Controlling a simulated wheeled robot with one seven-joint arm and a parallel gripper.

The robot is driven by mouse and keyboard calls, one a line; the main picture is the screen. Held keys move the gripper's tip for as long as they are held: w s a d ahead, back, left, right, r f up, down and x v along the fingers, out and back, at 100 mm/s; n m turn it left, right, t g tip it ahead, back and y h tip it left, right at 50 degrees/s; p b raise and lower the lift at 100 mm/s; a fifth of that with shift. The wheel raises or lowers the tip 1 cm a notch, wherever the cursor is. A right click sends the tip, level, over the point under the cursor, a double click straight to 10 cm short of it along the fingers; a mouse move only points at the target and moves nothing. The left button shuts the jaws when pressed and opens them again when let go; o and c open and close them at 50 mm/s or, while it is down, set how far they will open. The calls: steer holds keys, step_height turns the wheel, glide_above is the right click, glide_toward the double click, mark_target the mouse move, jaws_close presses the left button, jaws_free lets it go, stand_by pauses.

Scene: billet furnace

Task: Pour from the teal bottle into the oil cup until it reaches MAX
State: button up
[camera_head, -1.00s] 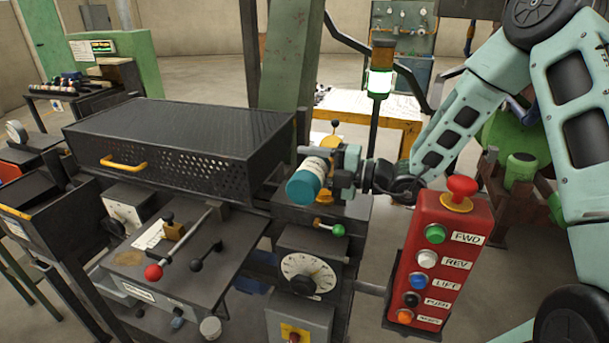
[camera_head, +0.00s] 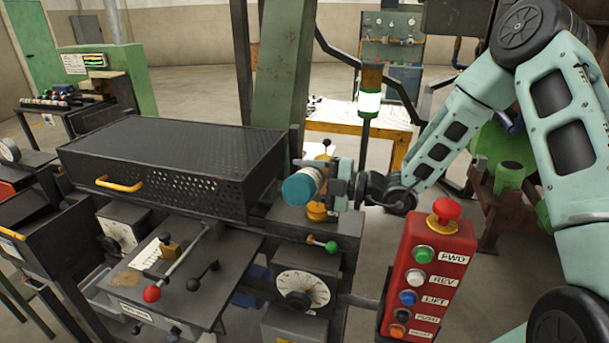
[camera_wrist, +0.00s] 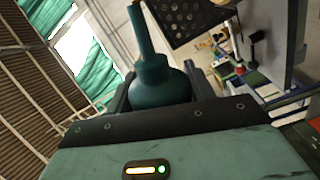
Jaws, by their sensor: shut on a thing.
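The teal bottle (camera_head: 300,187) is held tipped well over above the dark machine block, its teal base end facing the head camera and a pale band behind it. My gripper (camera_head: 338,186) is shut on it from the right. In the wrist view the bottle (camera_wrist: 160,84) sits between the two dark fingers, its thin spout pointing to the top edge. A brass-coloured fitting (camera_head: 317,212), perhaps part of the oil cup, shows just below the bottle. The bottle hides most of the cup. The spout tip, oil level and MAX mark cannot be made out.
A black perforated cover (camera_head: 170,160) with a yellow handle stands left of the bottle. A green-knobbed lever (camera_head: 330,245) and a dial (camera_head: 302,290) are below. A red button box (camera_head: 432,275) stands at the right front. A lit green stack lamp (camera_head: 369,103) stands behind.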

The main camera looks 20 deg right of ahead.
steer(key=shift+r+m+p, duration=0.2)
steer(key=shift+m+p, duration=0.1)
steer(key=shift+p, duration=0.3)
stand_by(5.9)
steer(key=n, duration=0.3)
steer(key=shift+s+f+p, duration=0.1)
steer(key=shift+f+p, duration=0.25)
steer(key=shift+p, duration=0.05)
steer(key=n, duration=0.2)
steer(key=shift+a+n, duration=0.1)
steer(key=shift+n, duration=0.3)
steer(key=r+n+b, duration=0.2)
steer(key=b, duration=0.1)
steer(key=r+n+b, duration=0.1)
steer(key=n, duration=0.1)
steer(key=shift+w+d+r, duration=0.1)
steer(key=shift+w+d, duration=0.25)
steer(key=shift+w, duration=0.05)
steer(key=shift+w+d+r+n+b, duration=0.1)
steer(key=shift+r+n+b, duration=0.45)
steer(key=shift+r+n, duration=0.1)
steer(key=shift+w+d+r+n+b, duration=0.1)
steer(key=shift+r+n+b, duration=0.4)
steer(key=shift+r+n, duration=0.15)
